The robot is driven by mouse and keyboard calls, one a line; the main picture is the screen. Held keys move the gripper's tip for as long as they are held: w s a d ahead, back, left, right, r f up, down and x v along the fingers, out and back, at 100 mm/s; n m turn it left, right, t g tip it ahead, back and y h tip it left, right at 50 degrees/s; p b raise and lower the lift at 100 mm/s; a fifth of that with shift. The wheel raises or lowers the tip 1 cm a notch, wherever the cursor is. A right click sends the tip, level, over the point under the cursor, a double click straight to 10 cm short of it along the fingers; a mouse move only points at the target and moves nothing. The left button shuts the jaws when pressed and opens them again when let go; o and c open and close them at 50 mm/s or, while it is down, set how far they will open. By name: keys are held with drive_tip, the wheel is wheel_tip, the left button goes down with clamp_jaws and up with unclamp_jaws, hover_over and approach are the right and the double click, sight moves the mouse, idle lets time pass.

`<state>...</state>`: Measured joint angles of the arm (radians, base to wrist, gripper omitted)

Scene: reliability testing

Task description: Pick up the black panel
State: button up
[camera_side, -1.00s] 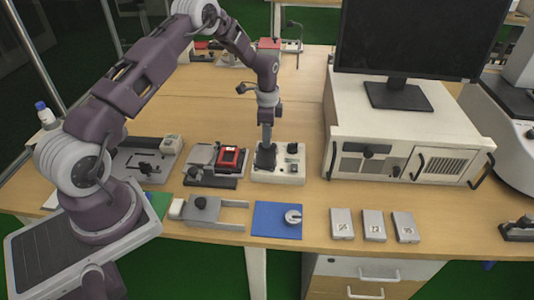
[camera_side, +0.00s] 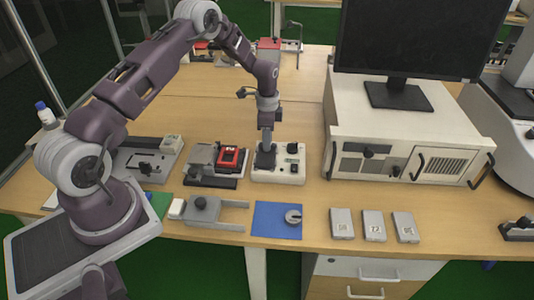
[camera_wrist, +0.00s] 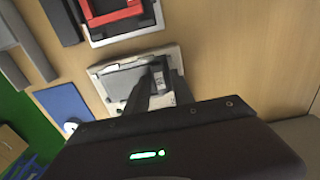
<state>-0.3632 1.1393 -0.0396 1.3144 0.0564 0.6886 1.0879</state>
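The black panel (camera_side: 265,160) appears as a dark flat piece on the left part of a white box-shaped device (camera_side: 291,178). In the wrist view a dark grey panel (camera_wrist: 119,84) lies on the same device (camera_wrist: 103,70). My gripper (camera_side: 266,149) points straight down just above the panel in the side view. In the wrist view my gripper (camera_wrist: 161,72) shows two dark fingers with a gap between them, over the device. They look open, and part of the device shows through the gap. The fingertips hide part of the panel, and I cannot tell whether they touch it.
A red-framed unit (camera_side: 232,159) stands close left of the device. A blue mat (camera_side: 270,222) with a round grey piece lies in front. A large white instrument (camera_side: 345,125) with a monitor stands to the right. Several small grey boxes (camera_side: 342,224) lie near the front edge.

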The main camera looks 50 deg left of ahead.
clamp_jaws()
drive_tip(key=shift+r, duration=2.5)
drive_tip(key=shift+r, duration=0.1)
